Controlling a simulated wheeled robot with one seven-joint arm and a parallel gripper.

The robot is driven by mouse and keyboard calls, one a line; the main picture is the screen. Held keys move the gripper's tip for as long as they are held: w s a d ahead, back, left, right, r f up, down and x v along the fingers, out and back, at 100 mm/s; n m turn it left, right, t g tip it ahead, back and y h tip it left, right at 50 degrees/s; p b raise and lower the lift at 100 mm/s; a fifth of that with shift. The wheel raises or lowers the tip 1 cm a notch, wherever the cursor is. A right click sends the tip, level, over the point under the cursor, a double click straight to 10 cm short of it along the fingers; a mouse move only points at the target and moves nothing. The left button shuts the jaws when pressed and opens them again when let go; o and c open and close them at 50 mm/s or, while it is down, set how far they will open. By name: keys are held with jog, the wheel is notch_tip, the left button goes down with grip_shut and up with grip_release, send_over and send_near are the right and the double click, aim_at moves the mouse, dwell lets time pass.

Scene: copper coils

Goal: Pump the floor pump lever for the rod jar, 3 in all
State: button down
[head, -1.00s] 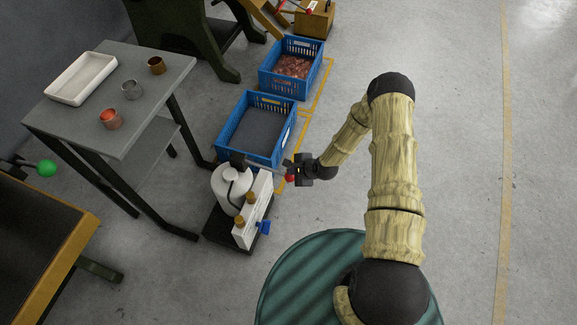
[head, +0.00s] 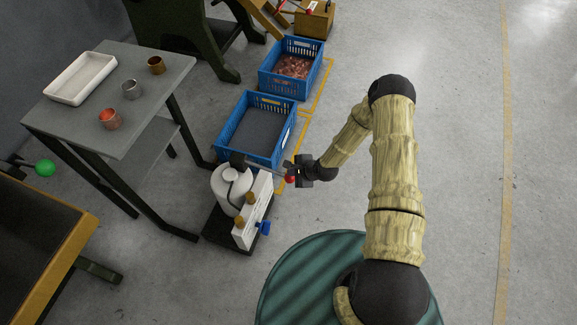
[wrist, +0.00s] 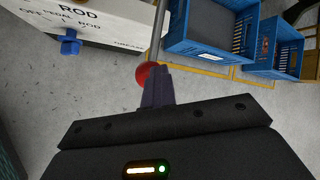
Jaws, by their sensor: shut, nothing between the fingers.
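The floor pump has a white jar (head: 229,186) on a black base and a white box (head: 253,211) beside it. In the wrist view the white box (wrist: 75,22) carries the word ROD and a blue knob (wrist: 69,43). The pump's grey lever (head: 262,170) sticks out to the right and ends in a red ball (head: 291,179). The ball also shows in the wrist view (wrist: 144,74). My gripper (head: 294,170) is at the ball end of the lever. In the wrist view its dark fingers (wrist: 157,84) are shut together right beside the ball, with nothing between them.
A blue crate (head: 222,141) with a grey inside stands behind the pump, and another blue crate (head: 264,81) holds copper-coloured pieces. A grey table (head: 163,85) with cups and a white tray stands left. Open floor lies to the right.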

jog(key=shift+s+d, duration=0.1)
jog(key=shift+a+r+p, duration=0.2)
jog(key=shift+r+p, duration=0.5)
jog(key=shift+r, duration=0.15)
jog(key=shift+a+r+p, duration=0.15)
jog(key=shift+r+p, duration=0.5)
jog(key=shift+r, duration=0.15)
jog(key=shift+w+a+r+p, duration=0.1)
jog(key=shift+w+r+p, duration=0.05)
jog(key=shift+r+p, duration=0.7)
jog(key=shift+w+a+r+p, duration=0.1)
jog(key=shift+r+p, duration=0.5)
jog(key=shift+r, duration=0.4)
jog(key=shift+r, duration=0.1)
jog(key=r+p, duration=0.2)
jog(key=r, duration=0.1)
jog(key=r+p, duration=0.1)
jog(key=shift+w+a+r+p, duration=0.15)
jog(key=shift+a+r+p, duration=0.2)
jog(key=shift+p, duration=0.05)
jog(key=shift+r, duration=0.1)
